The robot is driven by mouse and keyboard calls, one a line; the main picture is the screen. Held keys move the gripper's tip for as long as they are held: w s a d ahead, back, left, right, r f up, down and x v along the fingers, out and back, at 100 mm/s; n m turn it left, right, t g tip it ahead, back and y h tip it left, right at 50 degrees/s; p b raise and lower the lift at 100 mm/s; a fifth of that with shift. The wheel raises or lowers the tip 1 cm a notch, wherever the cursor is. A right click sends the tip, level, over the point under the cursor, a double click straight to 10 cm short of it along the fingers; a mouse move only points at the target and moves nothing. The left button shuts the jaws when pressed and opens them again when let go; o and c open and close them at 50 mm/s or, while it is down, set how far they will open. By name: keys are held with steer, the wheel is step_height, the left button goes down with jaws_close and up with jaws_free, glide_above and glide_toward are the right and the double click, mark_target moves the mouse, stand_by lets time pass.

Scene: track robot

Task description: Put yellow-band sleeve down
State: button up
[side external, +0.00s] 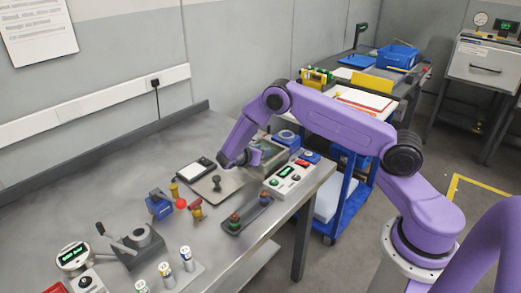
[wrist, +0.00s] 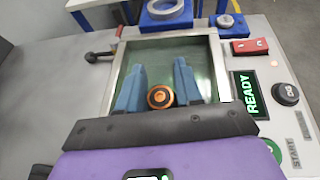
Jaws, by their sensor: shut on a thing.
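My gripper (wrist: 157,88) is over the open framed bay (wrist: 207,44) of the machine, its two blue fingers on either side of a small round piece. In the side external view my gripper (side external: 250,160) is small at the bay's near left edge, and the held piece cannot be made out. I cannot tell whether it touches the bay floor.
A green READY display (wrist: 248,92) and black knob (wrist: 286,94) stand right of the bay. Several banded sleeves stand at the front left, one at the rack's right end (side external: 187,257). A grey lever press (side external: 140,243) and a dark tray with buttons (side external: 248,215) are on the bench.

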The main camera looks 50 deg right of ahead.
steer(key=shift+f, duration=0.1)
steer(key=o, duration=1.1)
steer(key=shift+r, duration=0.45)
steer(key=s+a+r+m+y, duration=0.1)
steer(key=s+a+r+y, duration=0.1)
steer(key=s+a+r, duration=0.45)
steer(key=s+a+r+m+y, duration=0.15)
steer(key=a+r, duration=0.25)
steer(key=a, duration=0.5)
steer(key=s+a+r+m+y, duration=0.1)
steer(key=s+r+y, duration=0.1)
steer(key=s, duration=0.8)
steer(key=s+a+r+m+g+y, duration=0.1)
steer(key=s+y, duration=0.3)
steer(key=s, duration=0.6)
steer(key=s+a+r+m+y, duration=0.1)
steer(key=s+r+m+y, duration=0.1)
steer(key=s, duration=0.9)
steer(key=shift+a+r+g+y, duration=0.3)
steer(key=shift+r+y, duration=0.25)
steer(key=shift+y, duration=0.5)
